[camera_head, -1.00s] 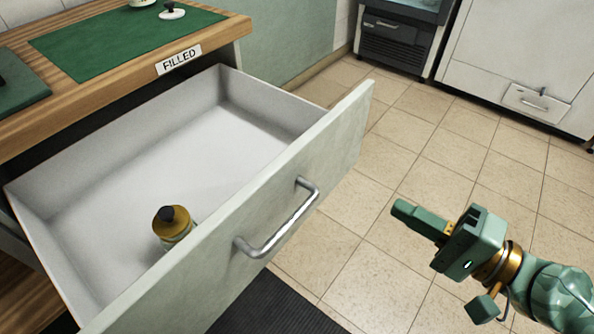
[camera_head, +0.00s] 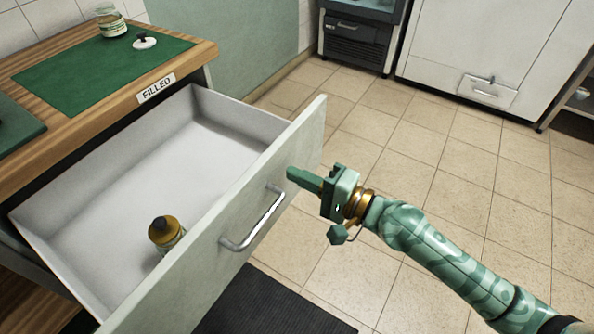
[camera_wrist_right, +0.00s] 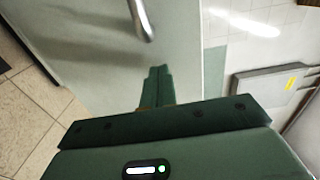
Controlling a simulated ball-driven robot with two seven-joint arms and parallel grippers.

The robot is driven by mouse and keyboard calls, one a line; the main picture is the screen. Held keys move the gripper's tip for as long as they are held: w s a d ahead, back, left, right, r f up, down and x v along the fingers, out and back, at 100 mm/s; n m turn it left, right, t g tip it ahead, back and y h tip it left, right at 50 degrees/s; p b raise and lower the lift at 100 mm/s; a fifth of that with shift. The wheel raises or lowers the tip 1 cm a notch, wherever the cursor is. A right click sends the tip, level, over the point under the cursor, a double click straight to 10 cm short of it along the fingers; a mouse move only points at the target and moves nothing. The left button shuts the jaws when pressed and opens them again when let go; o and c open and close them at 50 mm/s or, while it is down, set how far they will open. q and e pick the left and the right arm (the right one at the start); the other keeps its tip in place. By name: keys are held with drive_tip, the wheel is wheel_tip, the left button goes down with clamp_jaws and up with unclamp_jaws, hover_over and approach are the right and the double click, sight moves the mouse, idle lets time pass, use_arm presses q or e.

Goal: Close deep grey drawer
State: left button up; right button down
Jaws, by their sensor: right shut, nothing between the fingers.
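The deep grey drawer (camera_head: 212,243) is pulled out below the counter, its inside in open view. Its metal bar handle (camera_head: 254,222) is on the front panel. A jar with a yellow-brown lid and dark knob (camera_head: 165,232) stands inside, near the front panel. My right gripper (camera_head: 291,173) is shut and empty, its fingertips at or very near the panel's outer face, beyond the handle; I cannot tell whether they touch. In the right wrist view the shut fingers (camera_wrist_right: 157,88) point at the panel (camera_wrist_right: 90,50), with the handle (camera_wrist_right: 141,18) above them. My left gripper is out of view.
The wooden counter (camera_head: 95,103) carries a "FILLED" label (camera_head: 157,88), a green mat (camera_head: 60,82), a glass jar (camera_head: 111,22) and a white lid (camera_head: 144,41). A dark floor mat (camera_head: 268,305) lies below the drawer. Tiled floor (camera_head: 400,150) to the right is clear.

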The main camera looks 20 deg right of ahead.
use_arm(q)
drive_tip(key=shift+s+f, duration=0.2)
use_arm(e)
drive_tip(key=shift+w+a, duration=0.35)
drive_tip(key=shift+w, duration=0.15)
